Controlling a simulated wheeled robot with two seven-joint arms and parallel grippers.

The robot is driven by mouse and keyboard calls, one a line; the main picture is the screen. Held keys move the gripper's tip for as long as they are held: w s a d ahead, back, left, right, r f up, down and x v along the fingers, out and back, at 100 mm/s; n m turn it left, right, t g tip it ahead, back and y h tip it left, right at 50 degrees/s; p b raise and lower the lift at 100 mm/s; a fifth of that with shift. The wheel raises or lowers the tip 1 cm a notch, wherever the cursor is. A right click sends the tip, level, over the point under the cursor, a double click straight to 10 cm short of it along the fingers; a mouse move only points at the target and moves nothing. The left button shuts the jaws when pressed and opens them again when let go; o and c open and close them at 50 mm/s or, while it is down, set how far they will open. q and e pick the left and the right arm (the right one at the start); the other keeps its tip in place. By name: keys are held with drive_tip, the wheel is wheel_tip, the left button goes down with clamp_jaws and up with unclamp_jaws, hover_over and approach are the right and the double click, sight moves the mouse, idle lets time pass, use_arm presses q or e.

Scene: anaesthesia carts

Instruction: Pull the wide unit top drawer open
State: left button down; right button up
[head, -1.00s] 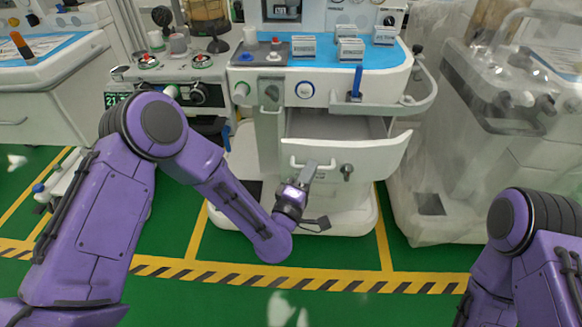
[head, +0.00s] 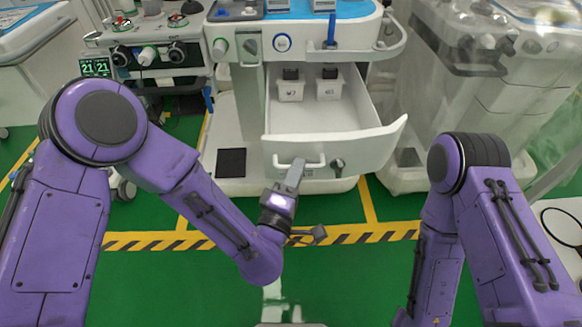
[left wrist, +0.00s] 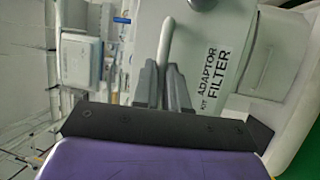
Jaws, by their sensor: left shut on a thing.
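The wide unit top drawer (head: 365,150) is out from the white cart in the head view, with its inside showing. Two small white bins (head: 290,90) stand at its back. Its front carries a white bar handle (head: 299,163) and a round lock to the right. My left gripper (head: 296,172) is at the handle, shut on it. The left wrist view shows the handle (left wrist: 167,42) running down between the fingers (left wrist: 165,85), beside a label reading "ADAPTOR FILTER KIT". My right arm (head: 460,210) is at the right; its gripper is out of view.
A blue-topped work surface (head: 345,10) with knobs lies above the drawer. A plastic-covered machine (head: 480,90) stands close on the right. A monitor unit (head: 150,55) stands on the left. Green floor with a yellow-black stripe (head: 370,233) is clear in front.

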use_arm(q)
drive_tip(key=shift+s+d, duration=0.1)
drive_tip(key=c, duration=1.2)
unclamp_jaws()
drive_tip(key=b+v, duration=0.2)
drive_tip(key=v, duration=0.8)
drive_tip(key=shift+s+a+f+b, duration=0.1)
drive_tip(key=shift+s+a+b, duration=0.1)
drive_tip(key=shift+b, duration=0.1)
